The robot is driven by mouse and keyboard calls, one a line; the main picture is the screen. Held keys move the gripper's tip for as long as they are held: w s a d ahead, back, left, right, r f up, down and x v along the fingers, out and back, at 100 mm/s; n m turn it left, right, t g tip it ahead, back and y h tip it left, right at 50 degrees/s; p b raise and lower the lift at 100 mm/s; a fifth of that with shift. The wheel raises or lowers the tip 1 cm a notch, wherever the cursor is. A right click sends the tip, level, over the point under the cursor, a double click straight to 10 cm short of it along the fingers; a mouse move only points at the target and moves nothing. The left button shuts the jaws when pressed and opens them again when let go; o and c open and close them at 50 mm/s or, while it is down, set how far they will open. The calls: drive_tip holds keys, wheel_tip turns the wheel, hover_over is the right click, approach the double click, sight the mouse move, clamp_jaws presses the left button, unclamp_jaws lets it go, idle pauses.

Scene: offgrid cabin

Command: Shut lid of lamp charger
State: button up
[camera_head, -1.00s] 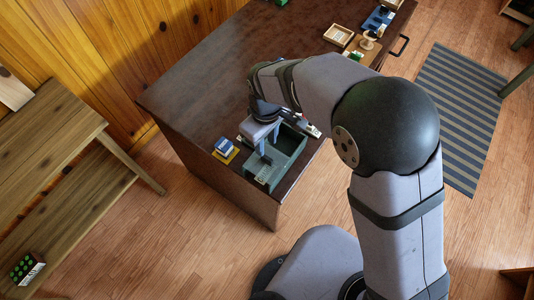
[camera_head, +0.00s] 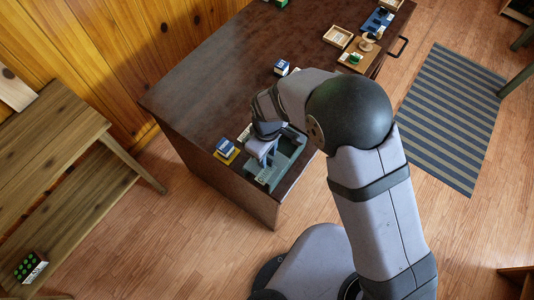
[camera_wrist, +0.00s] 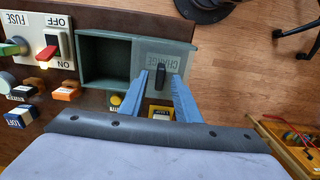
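The lamp charger is a grey-green box (camera_head: 291,165) at the near edge of the dark desk. In the wrist view its left part is an open, empty-looking compartment (camera_wrist: 104,62). A flat lid marked CHARGE (camera_wrist: 182,62) covers the right part and carries an upright black handle (camera_wrist: 161,77). My gripper (camera_wrist: 160,74) is open, with one blue finger on each side of the handle. Gaps show between the fingers and the handle; depth is hard to tell. In the head view my gripper (camera_head: 262,158) is over the box and hides part of it.
A FUSE panel (camera_wrist: 22,27) with a red switch (camera_wrist: 48,53) adjoins the box's left side in the wrist view. Several small blocks and knobs lie near it. A blue block on a yellow base (camera_head: 226,149) stands close by. The desk's middle (camera_head: 215,85) is mostly clear.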

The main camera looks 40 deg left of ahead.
drive_tip(key=shift+f, duration=0.5)
clamp_jaws()
drive_tip(key=w+b, duration=0.2)
drive_tip(key=w, duration=0.8)
unclamp_jaws()
drive_tip(key=shift+r, duration=0.1)
